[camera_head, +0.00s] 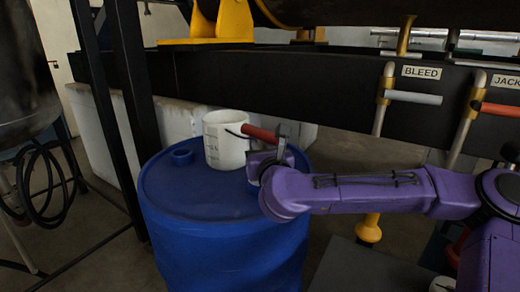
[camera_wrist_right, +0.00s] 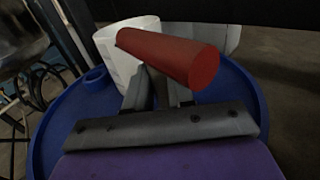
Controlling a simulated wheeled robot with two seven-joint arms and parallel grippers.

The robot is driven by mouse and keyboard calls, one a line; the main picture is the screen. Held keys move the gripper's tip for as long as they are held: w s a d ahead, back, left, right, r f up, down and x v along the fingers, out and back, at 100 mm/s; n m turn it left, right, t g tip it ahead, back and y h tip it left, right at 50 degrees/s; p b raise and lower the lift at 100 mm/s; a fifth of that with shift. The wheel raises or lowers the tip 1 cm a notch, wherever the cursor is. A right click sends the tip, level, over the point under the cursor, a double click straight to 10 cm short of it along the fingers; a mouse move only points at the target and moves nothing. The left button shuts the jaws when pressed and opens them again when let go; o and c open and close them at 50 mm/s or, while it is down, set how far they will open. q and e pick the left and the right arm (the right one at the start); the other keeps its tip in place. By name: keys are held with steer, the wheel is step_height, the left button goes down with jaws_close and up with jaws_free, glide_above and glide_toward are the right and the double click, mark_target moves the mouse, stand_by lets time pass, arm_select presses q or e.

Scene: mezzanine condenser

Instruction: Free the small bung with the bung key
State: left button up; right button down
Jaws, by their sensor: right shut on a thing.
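A blue drum (camera_head: 220,245) stands upright in the head view. A raised blue ring-shaped fitting (camera_head: 181,157) is on the left of its top and also shows in the wrist view (camera_wrist_right: 95,77). I cannot tell whether it is the small bung. My right gripper (camera_head: 281,148) is above the right side of the drum top, shut on a thick red bar (camera_head: 260,133), which looks like the bung key's handle. The bar slants toward the camera in the wrist view (camera_wrist_right: 170,54). The key's lower end and the drum top beneath the gripper are hidden. My left gripper is not in view.
A white jug (camera_head: 224,148) stands on the drum top, close behind the red bar. A black beam with valve handles labelled BLEED (camera_head: 414,98) and JACK (camera_head: 500,109) runs behind. A dark vessel and coiled hose (camera_head: 60,190) are at left.

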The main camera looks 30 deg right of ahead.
steer(key=n+y, duration=0.1)
steer(key=y, duration=0.1)
steer(key=n+y+p, duration=0.1)
steer(key=n+y, duration=0.1)
steer(key=shift+d+r+t+y, duration=0.1)
steer(key=shift+r+t+y, duration=0.1)
steer(key=shift+t+y, duration=0.1)
steer(key=n+y+p, duration=0.1)
steer(key=n+y, duration=0.1)
steer(key=y, duration=0.1)
steer(key=shift+p, duration=0.3)
steer(key=shift+n+g+y+p, duration=0.6)
steer(key=shift+n+y+p, duration=0.5)
steer(key=shift+y, duration=0.4)
steer(key=shift+n+g+y+p, duration=0.6)
steer(key=shift+n+y+p, duration=0.45)
steer(key=shift+y, duration=0.45)
steer(key=shift+r+p, duration=2.4)
steer(key=shift+r, duration=0.05)
steer(key=shift+f, duration=0.15)
